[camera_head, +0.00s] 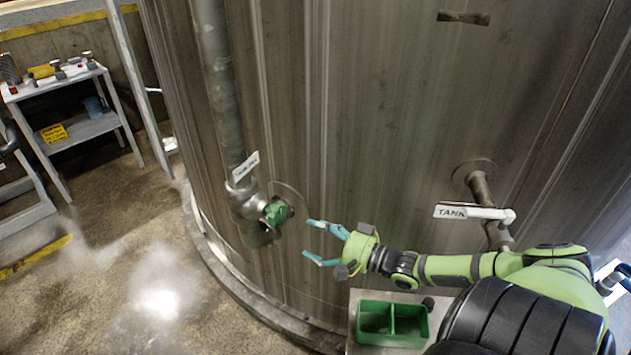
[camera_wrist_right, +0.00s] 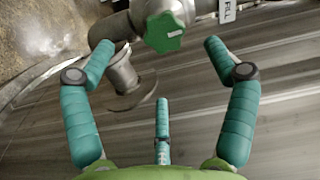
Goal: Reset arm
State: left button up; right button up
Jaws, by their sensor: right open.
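My right gripper (camera_head: 322,242) is open and empty in the head view, its teal fingers spread and pointing left. It is in front of the large metal tank (camera_head: 400,110). A green valve knob (camera_head: 277,212) on the pipe fitting is left of the fingertips, with a visible gap. In the right wrist view the same knob (camera_wrist_right: 164,33) shows at the top, beyond and between the spread fingers (camera_wrist_right: 158,55). Nothing lies between the fingers. My left gripper is not in view.
A green two-compartment bin (camera_head: 392,324) sits on a small metal surface below my right arm. A pipe with a "TANK" tag (camera_head: 452,211) juts out at right. A shelf cart (camera_head: 80,130) holding several items stands at far left. The floor at left is open.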

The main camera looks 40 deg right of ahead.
jog(key=s+a+f+n+g+h, duration=0.1)
jog(key=s+a+f+n+g, duration=0.15)
jog(key=a, duration=0.35)
jog(key=s+a+f+n+g, duration=0.2)
jog(key=a+f+n, duration=0.15)
jog(key=a, duration=0.35)
jog(key=s+a+f+n+g+h, duration=0.1)
jog(key=s+a+f+n+g, duration=0.1)
jog(key=s+a+f+g, duration=0.3)
jog(key=s+a+r+n+g+h, duration=0.1)
jog(key=s+r+n+g+h, duration=0.3)
jog(key=s, duration=0.6)
jog(key=s+f+n+g+b, duration=0.1)
jog(key=s+f, duration=0.2)
jog(key=f, duration=2.4)
jog(key=s+d+f+g, duration=0.1)
jog(key=s+d+f, duration=0.1)
jog(key=s+f, duration=1)
jog(key=s, duration=0.2)
jog(key=shift+s+d+f+n+b, duration=0.3)
jog(key=shift+s+d, duration=0.05)
jog(key=shift+d, duration=0.05)
